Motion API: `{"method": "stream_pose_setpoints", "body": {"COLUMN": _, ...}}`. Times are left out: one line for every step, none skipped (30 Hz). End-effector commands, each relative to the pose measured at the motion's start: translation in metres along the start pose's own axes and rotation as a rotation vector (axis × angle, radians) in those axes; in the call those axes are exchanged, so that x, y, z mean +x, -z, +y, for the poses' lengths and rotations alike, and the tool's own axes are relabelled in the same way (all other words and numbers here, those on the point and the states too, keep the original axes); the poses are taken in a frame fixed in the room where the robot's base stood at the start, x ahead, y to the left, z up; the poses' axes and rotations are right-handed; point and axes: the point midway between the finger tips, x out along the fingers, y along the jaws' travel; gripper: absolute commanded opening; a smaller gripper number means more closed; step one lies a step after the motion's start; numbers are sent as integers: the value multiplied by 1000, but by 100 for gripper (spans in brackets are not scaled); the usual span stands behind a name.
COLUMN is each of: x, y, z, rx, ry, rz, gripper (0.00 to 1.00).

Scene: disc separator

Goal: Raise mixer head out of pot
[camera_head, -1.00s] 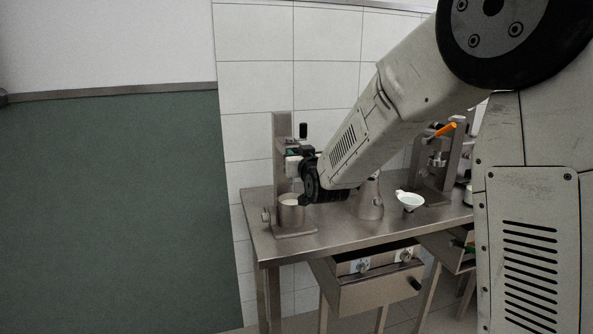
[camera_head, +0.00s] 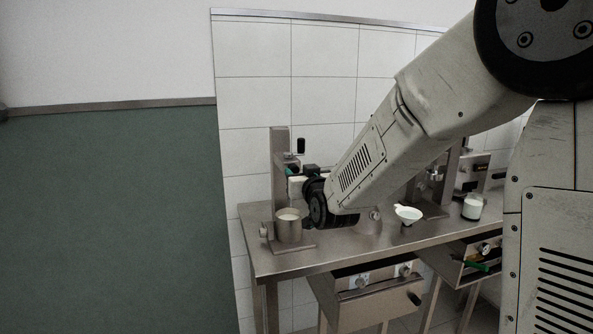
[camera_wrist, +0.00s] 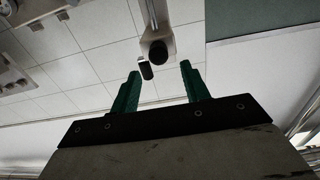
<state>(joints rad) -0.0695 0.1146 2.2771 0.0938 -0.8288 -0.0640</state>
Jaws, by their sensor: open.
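The mixer stand (camera_head: 280,150) is a grey metal column at the left end of the table, with a black handle (camera_head: 301,146) near its top. Its metal pot (camera_head: 288,230) stands on the base with pale contents. The mixer head is mostly hidden by my wrist, so I cannot tell how deep it sits. My gripper (camera_head: 291,171) is beside the column, below the handle. In the wrist view its green fingers (camera_wrist: 160,80) are apart and empty. The black handle (camera_wrist: 146,71) and part of the grey stand (camera_wrist: 158,48) show beyond and between the fingertips, apparently untouched.
The metal table (camera_head: 340,249) also holds a white funnel (camera_head: 407,213) and a jar of white stuff (camera_head: 472,207) at right.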

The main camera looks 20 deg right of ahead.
Motion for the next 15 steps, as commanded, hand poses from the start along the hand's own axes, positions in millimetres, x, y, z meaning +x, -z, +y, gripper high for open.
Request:
{"method": "stream_pose_setpoints", "body": {"x": -9, "y": 1, "z": 0, "rx": 0, "ry": 0, "rz": 1, "gripper": 46}}
{"method": "stream_pose_setpoints", "body": {"x": -13, "y": 1, "z": 0, "rx": 0, "ry": 0, "rz": 1, "gripper": 46}}
{"method": "stream_pose_setpoints", "body": {"x": -18, "y": 1, "z": 0, "rx": 0, "ry": 0, "rz": 1, "gripper": 46}}
{"method": "stream_pose_setpoints", "body": {"x": -21, "y": 1, "z": 0, "rx": 0, "ry": 0, "rz": 2, "gripper": 46}}
{"method": "stream_pose_setpoints", "body": {"x": -24, "y": 1, "z": 0, "rx": 0, "ry": 0, "rz": 2, "gripper": 46}}
{"method": "stream_pose_setpoints", "body": {"x": -26, "y": 1, "z": 0, "rx": 0, "ry": 0, "rz": 1, "gripper": 46}}
{"method": "stream_pose_setpoints", "body": {"x": -28, "y": 0, "z": 0, "rx": 0, "ry": 0, "rz": 1, "gripper": 46}}
{"method": "stream_pose_setpoints", "body": {"x": -29, "y": 0, "z": 0, "rx": 0, "ry": 0, "rz": 1, "gripper": 46}}
{"method": "stream_pose_setpoints", "body": {"x": -30, "y": 1, "z": 0, "rx": 0, "ry": 0, "rz": 1, "gripper": 46}}
{"method": "stream_pose_setpoints", "body": {"x": -30, "y": 1, "z": 0, "rx": 0, "ry": 0, "rz": 2, "gripper": 46}}
{"method": "stream_pose_setpoints", "body": {"x": -30, "y": 1, "z": 0, "rx": 0, "ry": 0, "rz": 2, "gripper": 46}}
{"method": "stream_pose_setpoints", "body": {"x": -30, "y": 1, "z": 0, "rx": 0, "ry": 0, "rz": 2, "gripper": 46}}
{"method": "stream_pose_setpoints", "body": {"x": -30, "y": 1, "z": 0, "rx": 0, "ry": 0, "rz": 1, "gripper": 46}}
{"method": "stream_pose_setpoints", "body": {"x": -30, "y": 0, "z": 0, "rx": 0, "ry": -1, "rz": 1, "gripper": 46}}
{"method": "stream_pose_setpoints", "body": {"x": -30, "y": 0, "z": 0, "rx": 0, "ry": 0, "rz": 1, "gripper": 46}}
